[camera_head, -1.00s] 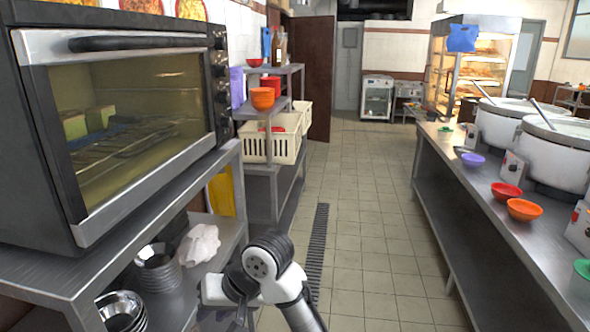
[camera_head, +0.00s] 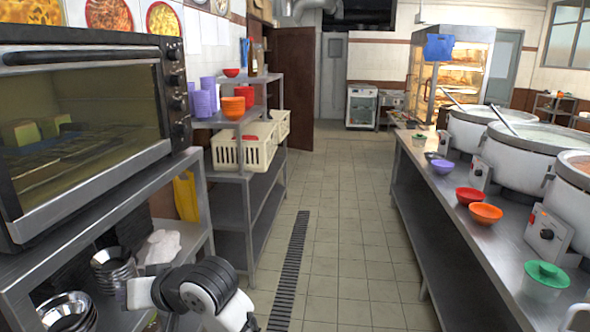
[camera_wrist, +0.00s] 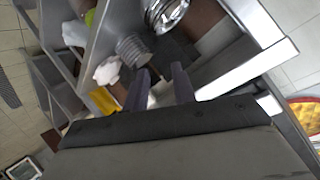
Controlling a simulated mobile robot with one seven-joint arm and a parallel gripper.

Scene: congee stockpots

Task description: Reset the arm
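My gripper (camera_wrist: 160,88) shows in the wrist view as two dark fingers set apart, with nothing held between them. It points toward the steel shelving that holds metal bowls. My arm (camera_head: 195,290) is bent low at the bottom left of the head view, in front of the shelf under the oven. The gripper fingers cannot be made out in the head view.
An oven (camera_head: 85,120) stands on the steel rack at left, with stacked metal bowls (camera_head: 112,270) and a white cloth (camera_head: 160,247) below. A counter with stockpots (camera_head: 525,155), an orange bowl (camera_head: 485,213) and a red bowl (camera_head: 469,196) runs along the right. The tiled aisle (camera_head: 345,215) between is clear.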

